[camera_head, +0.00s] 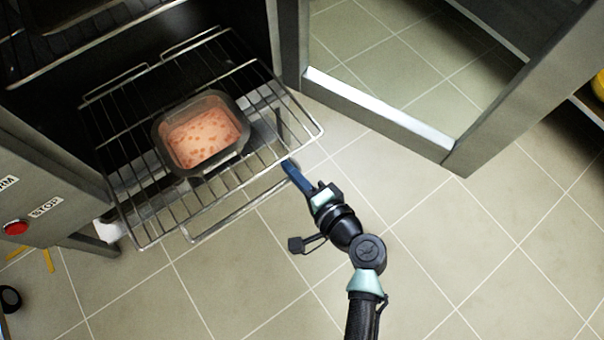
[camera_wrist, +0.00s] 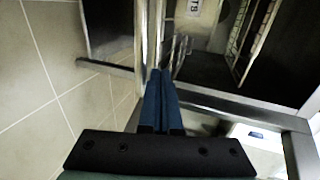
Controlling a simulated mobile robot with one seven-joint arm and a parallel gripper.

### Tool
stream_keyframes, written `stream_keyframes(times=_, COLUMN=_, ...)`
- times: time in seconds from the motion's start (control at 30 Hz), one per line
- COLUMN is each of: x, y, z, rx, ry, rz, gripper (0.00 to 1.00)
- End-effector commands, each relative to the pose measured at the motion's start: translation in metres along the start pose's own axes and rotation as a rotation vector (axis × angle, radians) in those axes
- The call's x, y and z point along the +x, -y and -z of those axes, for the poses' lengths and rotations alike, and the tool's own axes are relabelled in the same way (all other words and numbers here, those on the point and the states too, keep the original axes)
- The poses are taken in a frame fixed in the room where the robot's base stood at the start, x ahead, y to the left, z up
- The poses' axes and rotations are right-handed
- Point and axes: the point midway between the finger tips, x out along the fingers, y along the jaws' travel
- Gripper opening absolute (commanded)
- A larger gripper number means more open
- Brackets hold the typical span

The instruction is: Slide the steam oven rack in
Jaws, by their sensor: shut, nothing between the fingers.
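The steam oven rack (camera_head: 246,181) is a wire shelf in the head view. It sticks out of the oven's dark opening over the floor. A dark-rimmed pan (camera_head: 203,134) of pinkish, spotted food rests on it. My gripper (camera_head: 287,164) is shut and empty, with its blue fingers pointing at the rack's front right part. In the head view the tips look very close to the front wire; I cannot tell whether they touch. The wrist view shows the shut blue fingers (camera_wrist: 160,75) just by a metal bar. The rack's back end is dark and hard to see.
The oven door (camera_head: 375,115), with a glass pane, stands open at the right. A second rack (camera_head: 80,60) is at the upper left. A panel with a red stop button (camera_head: 15,228) is at the left. The tiled floor (camera_head: 440,255) in front is clear.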

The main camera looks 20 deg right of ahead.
Motion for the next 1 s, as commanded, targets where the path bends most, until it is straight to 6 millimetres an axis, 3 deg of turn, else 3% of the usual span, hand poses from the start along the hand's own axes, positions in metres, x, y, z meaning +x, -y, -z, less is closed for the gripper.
stream_keyframes(times=0.57, x=0.010, y=0.003, z=-0.001, rx=-0.002, ry=0.002, rz=0.000, gripper=0.00)
stream_keyframes(times=0.77, x=0.036, y=0.011, z=0.000, rx=-0.003, ry=0.003, rz=0.002, gripper=0.00)
stream_keyframes(times=1.0, x=0.094, y=0.029, z=-0.001, rx=-0.004, ry=0.004, rz=0.004, gripper=0.00)
